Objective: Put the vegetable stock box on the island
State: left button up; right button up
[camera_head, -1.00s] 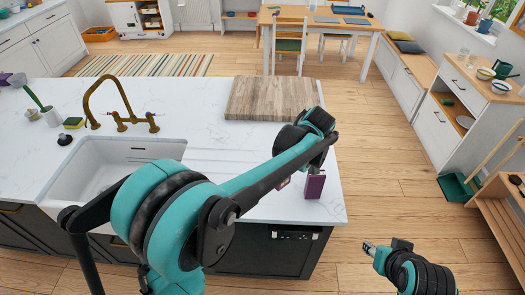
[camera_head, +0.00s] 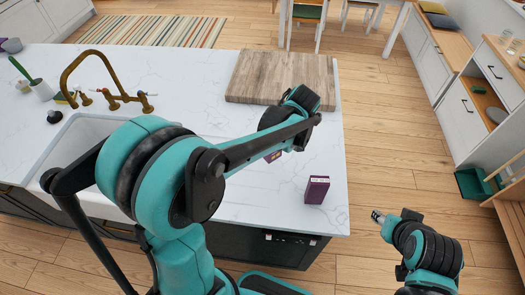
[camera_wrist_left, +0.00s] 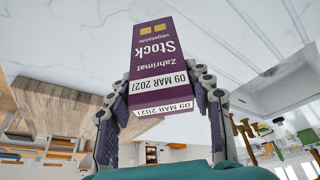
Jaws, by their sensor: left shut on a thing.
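The purple vegetable stock box (camera_wrist_left: 162,50) is between the two fingers of my left gripper (camera_wrist_left: 160,105) in the left wrist view, its printed label upside down. In the head view only a small part of this box (camera_head: 273,156) shows below my left forearm, over the white island top (camera_head: 235,205). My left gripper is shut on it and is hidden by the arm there. I cannot tell whether the box touches the island top. My right gripper (camera_head: 378,217) is beyond the island's right edge, low in the head view, and its fingers are too small to read.
Another purple box (camera_head: 317,189) stands upright on the island near its front right corner. A wooden board (camera_head: 281,77) lies at the back right, and a sink (camera_head: 60,150) with a brass tap (camera_head: 100,85) is at the left. Bare top lies between the board and the boxes.

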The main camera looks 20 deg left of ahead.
pick_arm(q)
jog(key=s+a+f+b, duration=0.1)
jog(key=a+f, duration=0.2)
jog(key=f, duration=0.3)
jog(key=shift+s+f, duration=0.15)
jog(key=shift+s, duration=0.25)
jog(key=shift+a+b, duration=0.1)
jog(key=shift+b, duration=0.2)
jog(key=o, duration=0.9)
jog(key=shift+f, duration=0.2)
jog(key=shift+c, duration=0.2)
jog(key=o, duration=0.4)
jog(key=shift+r, duration=0.15)
